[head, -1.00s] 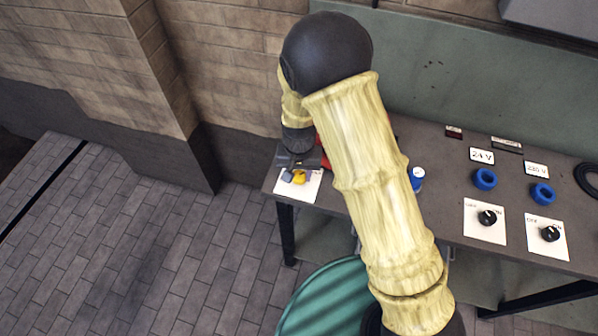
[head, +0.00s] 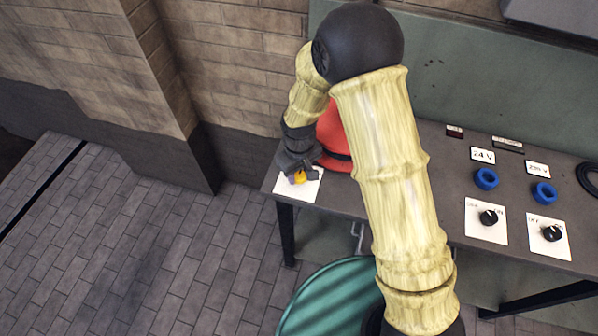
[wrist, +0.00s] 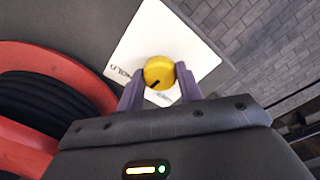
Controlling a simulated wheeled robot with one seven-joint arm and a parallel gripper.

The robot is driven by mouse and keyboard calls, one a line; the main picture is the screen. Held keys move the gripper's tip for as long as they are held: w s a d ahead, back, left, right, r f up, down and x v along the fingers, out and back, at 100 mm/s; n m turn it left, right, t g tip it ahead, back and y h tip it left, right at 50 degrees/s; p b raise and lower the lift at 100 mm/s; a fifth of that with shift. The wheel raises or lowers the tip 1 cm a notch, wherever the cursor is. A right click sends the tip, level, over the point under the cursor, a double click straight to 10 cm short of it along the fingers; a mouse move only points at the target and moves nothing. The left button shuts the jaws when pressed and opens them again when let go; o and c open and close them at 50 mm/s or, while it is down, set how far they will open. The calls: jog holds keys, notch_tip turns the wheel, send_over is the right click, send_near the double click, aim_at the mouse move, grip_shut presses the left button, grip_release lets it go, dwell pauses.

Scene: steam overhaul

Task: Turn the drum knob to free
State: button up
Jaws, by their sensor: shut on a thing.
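The drum knob (wrist: 158,72) is yellow with a dark pointer mark. It sits on a white plate (wrist: 190,35) with dark lettering, of which "OLD" or "HOLD" is readable in the wrist view; the rest is hidden. The knob (head: 299,178) also shows at the bench's left end in the head view. My gripper (wrist: 160,80) is shut on the knob, one finger on each side. In the wrist view the pointer mark points to the lower left. In the head view my gripper (head: 298,172) partly covers the knob and plate.
A red drum (head: 333,140) with a dark band stands right beside the plate; it also shows in the wrist view (wrist: 60,60). Farther right on the bench are two black knobs on white plates (head: 486,222) and blue rings (head: 486,179). A green ridged round thing (head: 330,300) stands below.

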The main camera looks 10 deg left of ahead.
aim_at(299, 175)
jog(key=n, duration=0.5)
jog(key=shift+n, duration=0.4)
jog(key=shift+w+a+n+p, duration=0.1)
jog(key=shift+n+p, duration=0.4)
jog(key=shift+n, duration=1.7)
jog(key=o, duration=1)
jog(key=shift+r, duration=0.15)
notch_tip(299, 175, up, 17)
jog(key=shift+r+b, duration=0.1)
jog(key=shift+b, duration=0.35)
